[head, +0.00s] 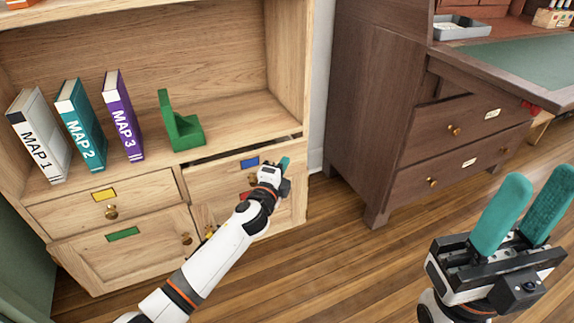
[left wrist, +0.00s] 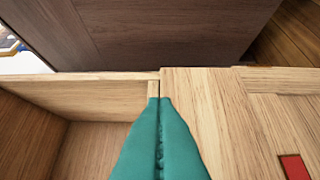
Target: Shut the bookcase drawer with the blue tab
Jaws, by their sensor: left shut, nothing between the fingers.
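The bookcase drawer with the blue tab (head: 215,179) is the upper right one. A dark gap runs along its top, so it stands a little out. Its blue tab (head: 250,162) shows just left of my left gripper. My left gripper (head: 286,162) is shut and empty at the right part of the drawer front. In the left wrist view its teal fingers (left wrist: 160,105) lie together over a seam beside a pale wood panel (left wrist: 195,110). I cannot tell whether they touch. My right gripper (head: 540,178) is open and empty at the right, away from the bookcase.
A drawer with a yellow tab (head: 104,195) and a door with a green tab (head: 123,235) are at the left. A red tab (left wrist: 295,167) shows lower down. Books and a green bookend (head: 180,130) stand on the shelf. A dark desk (head: 385,110) stands at the right.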

